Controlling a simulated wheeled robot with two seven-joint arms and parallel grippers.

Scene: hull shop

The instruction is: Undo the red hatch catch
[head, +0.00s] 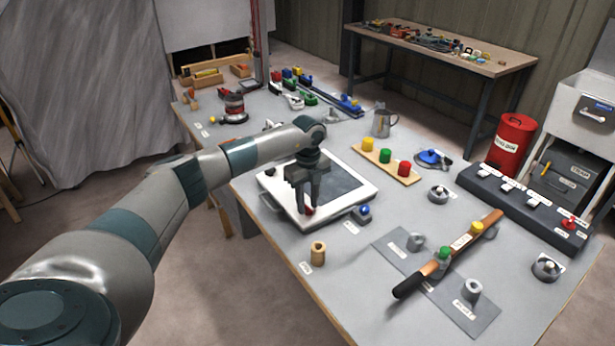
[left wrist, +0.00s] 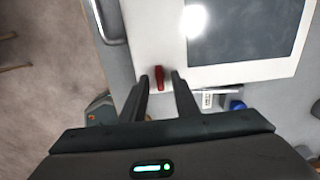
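The red hatch catch (head: 309,211) is a small red bar at the near edge of the white hatch frame (head: 358,168), which has a dark panel. In the left wrist view the red catch (left wrist: 159,77) lies lengthwise between my fingertips, on the white frame (left wrist: 170,30). My left gripper (head: 304,208) points down over that edge, open, one finger on each side of the catch with gaps showing. I cannot tell how deep the fingertips reach. The fingers partly hide the catch in the head view. My right gripper is not in view.
A blue knob (head: 365,210) sits by the hatch's near right corner. A tan cylinder (head: 318,252) stands in front. A board with yellow, green and red pegs (head: 386,163) lies behind right. Table edge is close at left.

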